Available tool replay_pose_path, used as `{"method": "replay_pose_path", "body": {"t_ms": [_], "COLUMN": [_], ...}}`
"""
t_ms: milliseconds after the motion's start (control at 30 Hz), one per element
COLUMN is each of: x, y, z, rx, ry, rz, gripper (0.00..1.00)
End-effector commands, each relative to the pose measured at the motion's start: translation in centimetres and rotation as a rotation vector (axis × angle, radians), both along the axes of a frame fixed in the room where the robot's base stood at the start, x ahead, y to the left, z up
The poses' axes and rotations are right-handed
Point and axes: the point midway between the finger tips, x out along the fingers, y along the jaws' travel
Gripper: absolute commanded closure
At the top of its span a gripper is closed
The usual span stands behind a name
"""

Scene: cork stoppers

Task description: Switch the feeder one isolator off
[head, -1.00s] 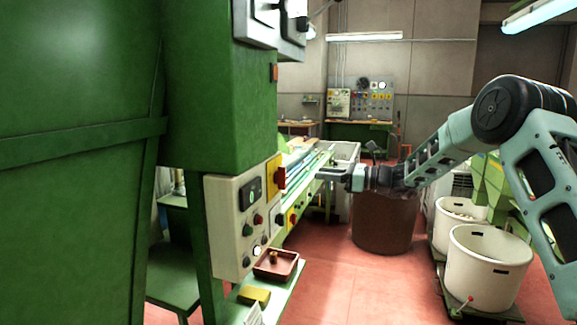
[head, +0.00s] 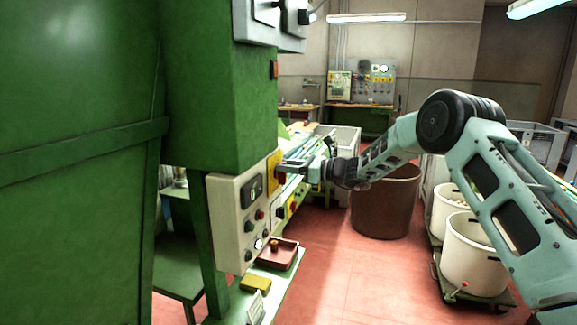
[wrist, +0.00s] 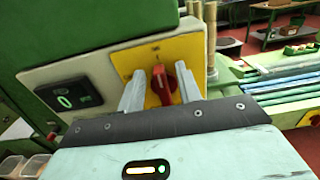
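A yellow plate (wrist: 183,50) with a red rotary handle (wrist: 160,85) is on the near control panel. In the wrist view the handle stands nearly upright, with small marks around it too blurred to read. My gripper (wrist: 158,82) is open, with one finger on each side of the handle; I cannot tell whether either finger touches it. In the head view my gripper (head: 284,167) is at the yellow plate (head: 272,160) and partly covers the handle. A second yellow plate with a red handle (head: 293,206) is farther along the machine. No feeder label is readable.
The cream panel (head: 227,215) also carries a dark display (head: 250,191) and several buttons. Below it are a red-brown tray (head: 290,256) and a yellow block (head: 255,284) on a green shelf. A brown bin (head: 380,210) and white tubs (head: 475,255) stand right.

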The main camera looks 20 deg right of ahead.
Motion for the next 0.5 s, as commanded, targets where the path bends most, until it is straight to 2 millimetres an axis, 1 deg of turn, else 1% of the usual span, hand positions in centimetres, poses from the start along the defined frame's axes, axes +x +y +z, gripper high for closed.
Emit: {"method": "replay_pose_path", "body": {"t_ms": [33, 67, 100, 133, 500], "x": [-0.01, -0.01, -0.02, -0.02, -0.09], "y": [-0.01, 0.0, -0.01, -0.01, 0.0], "z": [0.0, 0.0, 0.01, 0.01, -0.26], "rx": [0.0, 0.0, 0.0, 0.0, -0.014], "ry": [0.0, 0.0, 0.0, 0.0, -0.022], "rz": [0.0, 0.0, 0.0, 0.0, 0.0], "gripper": [0.74, 0.82, 0.93, 1.0, 1.0]}}
